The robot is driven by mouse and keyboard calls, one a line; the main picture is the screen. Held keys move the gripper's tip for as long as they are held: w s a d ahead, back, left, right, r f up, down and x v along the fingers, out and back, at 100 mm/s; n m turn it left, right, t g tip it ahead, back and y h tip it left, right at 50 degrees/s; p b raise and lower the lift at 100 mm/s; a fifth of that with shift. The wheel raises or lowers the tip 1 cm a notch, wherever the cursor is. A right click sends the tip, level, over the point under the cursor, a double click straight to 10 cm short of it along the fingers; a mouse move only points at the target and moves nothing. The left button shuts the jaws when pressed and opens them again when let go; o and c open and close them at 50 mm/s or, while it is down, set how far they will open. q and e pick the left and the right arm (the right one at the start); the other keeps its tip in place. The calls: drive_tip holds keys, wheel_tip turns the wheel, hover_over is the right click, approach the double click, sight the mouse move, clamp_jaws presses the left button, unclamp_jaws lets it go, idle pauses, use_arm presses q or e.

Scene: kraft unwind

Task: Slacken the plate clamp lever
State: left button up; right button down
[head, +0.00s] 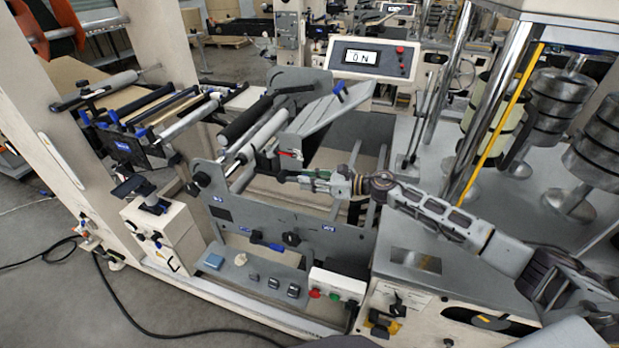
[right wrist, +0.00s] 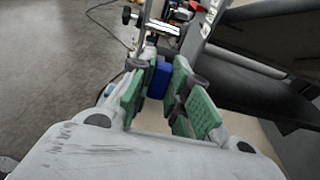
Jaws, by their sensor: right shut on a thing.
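My right gripper (head: 285,178) reaches in from the right, over the grey front side plate (head: 335,240) of the machine. In the right wrist view its green-padded fingers (right wrist: 160,98) are closed around a blue lever handle (right wrist: 158,76), which I take for the plate clamp lever. The gripper hides most of this handle in the head view. A slanted grey plate (head: 325,122) with a blue lever (head: 341,92) at its upper edge stands behind the gripper. My left gripper is not in view.
Rollers (head: 245,115) lie behind and left of the gripper. Another blue handle (head: 266,241) sits on the front plate. A button box (head: 336,286) and small parts stand on the lower shelf. Chrome posts stand at the right.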

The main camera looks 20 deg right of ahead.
drive_tip(key=shift+a+r+g+h+p, duration=0.15)
drive_tip(key=shift+r+g+h+p, duration=0.25)
drive_tip(key=shift+p, duration=0.9)
drive_tip(key=shift+a+r+h+p, duration=0.15)
drive_tip(key=shift+r+h+p, duration=0.2)
drive_tip(key=shift+p, duration=0.3)
drive_tip(key=shift+w+r, duration=0.1)
drive_tip(key=shift+r, duration=0.05)
drive_tip(key=shift+a+r+g+h, duration=0.15)
drive_tip(key=shift+r+g+h, duration=0.1)
drive_tip(key=shift+g, duration=0.15)
drive_tip(key=shift+w+a+r+h, duration=0.15)
drive_tip(key=shift+r+h, duration=0.15)
drive_tip(key=shift+h, duration=0.3)
